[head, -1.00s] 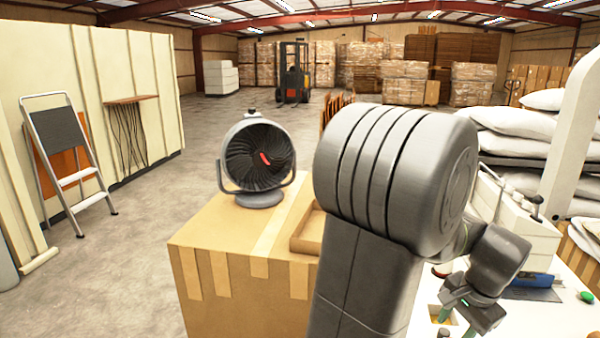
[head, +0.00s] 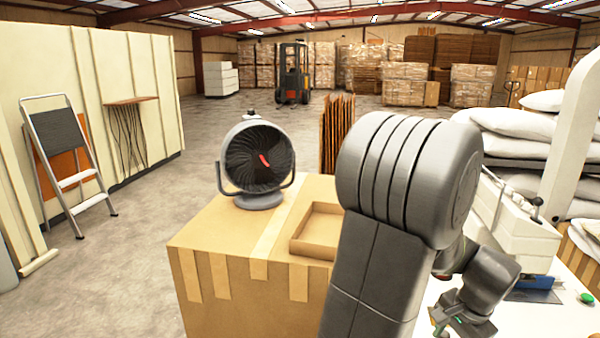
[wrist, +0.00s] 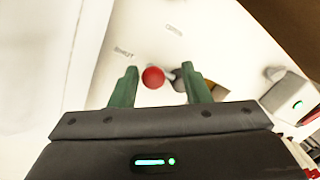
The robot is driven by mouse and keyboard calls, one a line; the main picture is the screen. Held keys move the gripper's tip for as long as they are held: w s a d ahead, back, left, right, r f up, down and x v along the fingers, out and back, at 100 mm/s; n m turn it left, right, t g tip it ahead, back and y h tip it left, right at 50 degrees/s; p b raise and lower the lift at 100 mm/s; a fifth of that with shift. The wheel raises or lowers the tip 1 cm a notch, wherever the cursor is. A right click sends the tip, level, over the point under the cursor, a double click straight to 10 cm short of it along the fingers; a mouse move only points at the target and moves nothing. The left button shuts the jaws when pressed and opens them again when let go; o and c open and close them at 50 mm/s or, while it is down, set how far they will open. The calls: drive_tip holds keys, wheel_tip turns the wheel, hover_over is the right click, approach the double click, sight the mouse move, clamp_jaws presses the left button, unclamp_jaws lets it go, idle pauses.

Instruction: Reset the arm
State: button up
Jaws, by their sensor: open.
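My gripper shows in the wrist view (wrist: 160,88) with its two green fingers spread apart and nothing held between them. Beyond the fingers is a white surface (wrist: 215,45) with faint printed lettering. A red round knob (wrist: 153,77) appears in the gap between the fingertips, apart from them as far as I can tell. In the head view my grey arm rises in front of the work area, and the gripper hangs low at the right, its fingertips mostly hidden.
A fan (head: 257,160) stands on a taped cardboard box (head: 225,245), with a shallow cardboard tray (head: 318,228) beside it, close to my arm. White pillows (head: 515,130) are stacked at the right. A green button (head: 586,299) sits on the white table. Open floor lies at the left.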

wheel_tip(320, 180, down, 2)
drive_tip(key=shift+w+f, duration=0.1)
drive_tip(key=shift+w+a+r+m, duration=0.15)
drive_tip(key=shift+r+m, duration=0.1)
drive_tip(key=shift+m, duration=0.15)
drive_tip(key=shift+a+r+m+h, duration=0.1)
drive_tip(key=shift+a+m+h, duration=0.25)
drive_tip(key=shift+m, duration=0.35)
drive_tip(key=shift+w+a+m+p, duration=0.1)
drive_tip(key=shift+a+m+p, duration=0.25)
drive_tip(key=shift+m, duration=0.55)
wheel_tip(320, 180, up, 13)
drive_tip(key=d+n+g+y+b, duration=0.1)
drive_tip(key=n, duration=1)
drive_tip(key=shift+s+d, duration=0.2)
drive_tip(key=shift+s, duration=0.1)
drive_tip(key=shift+r, duration=0.1)
